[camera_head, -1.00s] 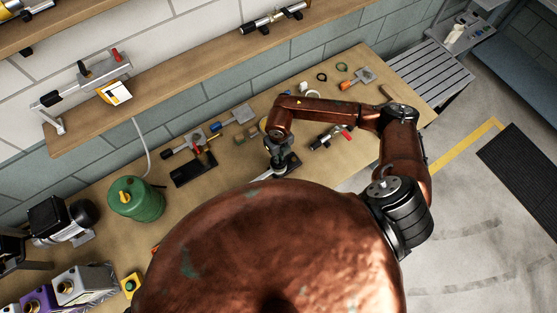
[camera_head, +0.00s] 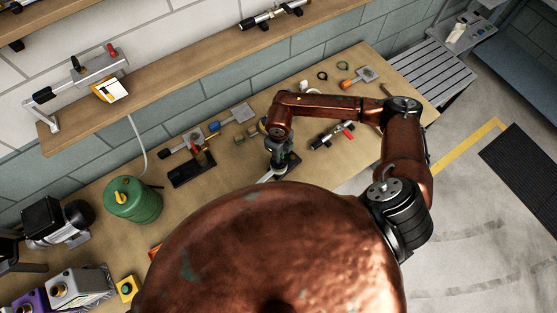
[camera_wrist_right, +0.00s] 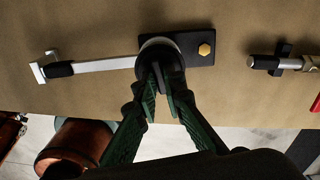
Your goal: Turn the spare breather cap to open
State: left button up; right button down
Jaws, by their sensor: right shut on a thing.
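My right gripper (camera_wrist_right: 164,80) points down in the right wrist view, with its green-black fingers closed together on a round dark part with a pale rim, which I take for the spare breather cap (camera_wrist_right: 158,46). The fingers hide part of it. It sits on a black plate (camera_wrist_right: 201,60) with a brass hex bolt. A pale flat bar (camera_wrist_right: 105,65) with a black grip runs left from it. In the head view the right gripper (camera_head: 277,158) is at the workbench, beside the black plate (camera_head: 292,164), and hides the cap. My left gripper does not show.
On the bench (camera_head: 95,188), a red-handled fitting (camera_head: 333,135) lies to the right. A black stand (camera_head: 192,168) and a green tank (camera_head: 132,200) are to the left. A shelf (camera_head: 200,88) runs along the wall behind. My copper body covers the front middle.

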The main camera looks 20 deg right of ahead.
jog(key=shift+f+n+b, duration=0.15)
jog(key=shift+n+b, duration=0.55)
jog(key=shift+n, duration=0.4)
jog(key=shift+n+b, duration=0.9)
jog(key=shift+b, duration=0.2)
jog(key=shift+n, duration=0.4)
